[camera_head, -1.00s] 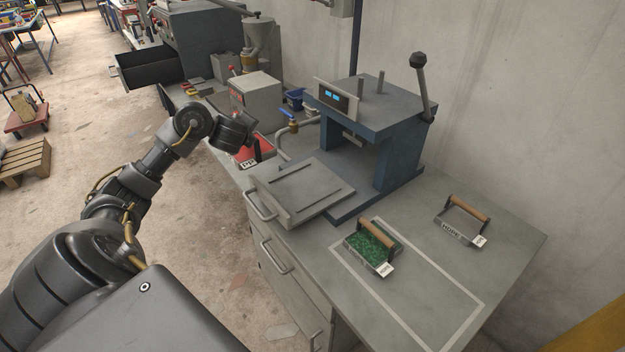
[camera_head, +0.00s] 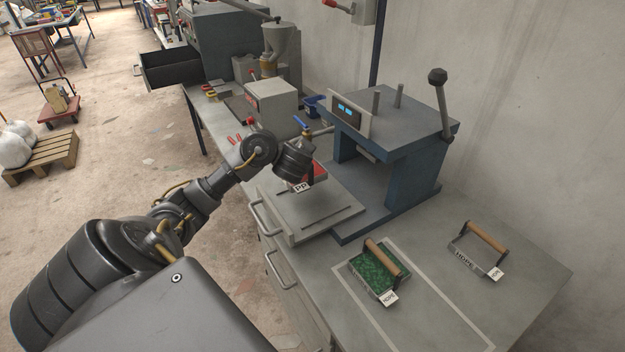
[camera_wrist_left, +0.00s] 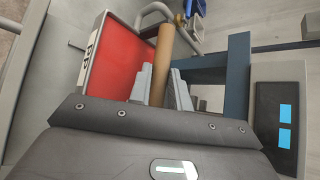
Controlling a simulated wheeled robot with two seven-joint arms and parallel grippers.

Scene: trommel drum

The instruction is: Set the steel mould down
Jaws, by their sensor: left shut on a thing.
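The steel mould with red filling (camera_head: 318,170) and a white PP tag (camera_head: 301,187) is over the back part of the grey plate (camera_head: 300,222) in front of the press. My left gripper (camera_head: 294,172) is above it, partly hiding it. In the left wrist view my left gripper (camera_wrist_left: 163,88) is shut on the mould's wooden handle (camera_wrist_left: 162,58), with the red filling (camera_wrist_left: 118,68) to the left. I cannot tell whether the mould touches the plate. My right gripper is not in view.
The blue press (camera_head: 400,135) stands behind the plate, its lever (camera_head: 443,105) at the right. A blue-handled valve (camera_head: 303,128) is close behind my gripper.

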